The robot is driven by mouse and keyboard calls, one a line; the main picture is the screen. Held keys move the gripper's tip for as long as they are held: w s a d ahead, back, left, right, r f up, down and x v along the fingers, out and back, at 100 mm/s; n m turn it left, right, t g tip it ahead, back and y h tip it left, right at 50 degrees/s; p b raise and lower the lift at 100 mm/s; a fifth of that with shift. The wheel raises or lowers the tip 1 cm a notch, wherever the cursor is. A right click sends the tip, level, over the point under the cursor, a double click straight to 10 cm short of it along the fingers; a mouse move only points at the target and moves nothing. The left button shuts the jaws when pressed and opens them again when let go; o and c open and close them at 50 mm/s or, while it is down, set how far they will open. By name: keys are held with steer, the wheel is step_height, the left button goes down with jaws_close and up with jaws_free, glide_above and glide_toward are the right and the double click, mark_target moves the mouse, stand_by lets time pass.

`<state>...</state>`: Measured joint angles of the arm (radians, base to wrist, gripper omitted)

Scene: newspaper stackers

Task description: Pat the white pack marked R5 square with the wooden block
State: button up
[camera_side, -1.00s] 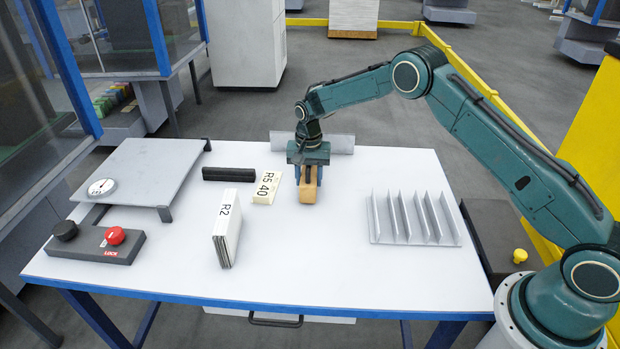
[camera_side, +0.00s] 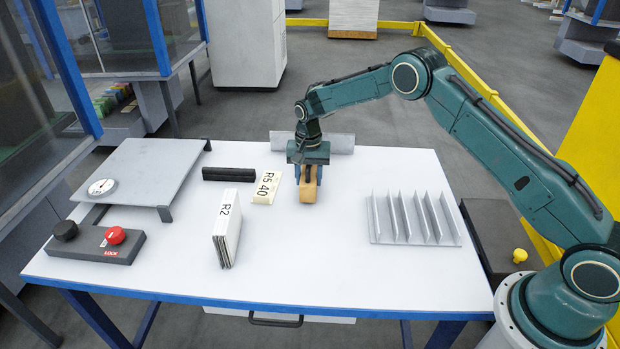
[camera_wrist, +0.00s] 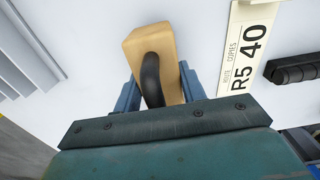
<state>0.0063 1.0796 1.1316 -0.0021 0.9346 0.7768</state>
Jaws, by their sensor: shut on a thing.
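My gripper (camera_side: 308,182) is shut on the wooden block (camera_side: 309,196), right of the cream card. In the wrist view the block (camera_wrist: 146,40) shows a curved black handle between the fingers. I cannot tell whether the block touches the table. The cream card (camera_side: 267,187) reads R5 and 40; in the wrist view the card (camera_wrist: 237,48) also reads COPIES and ROUTE. The white pack (camera_side: 227,228) in view is marked R2 and stands upright, left of and nearer than the block. I see no white pack marked R5.
A black bar (camera_side: 228,174) lies left of the card. A grey upright plate (camera_side: 340,143) stands behind my gripper. A finned grey rack (camera_side: 413,218) is at right. A raised grey platform (camera_side: 145,170) and a button box (camera_side: 95,243) are at left. The front middle is clear.

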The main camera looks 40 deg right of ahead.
mark_target(308, 171)
steer(key=shift+w+d+r, duration=0.1)
steer(key=shift+d+r, duration=0.05)
steer(key=shift+d, duration=0.05)
stand_by(0.3)
steer(key=shift+s+a, duration=1.25)
steer(key=shift+a, duration=0.1)
steer(key=shift+r, duration=0.1)
steer(key=shift+r, duration=3.3)
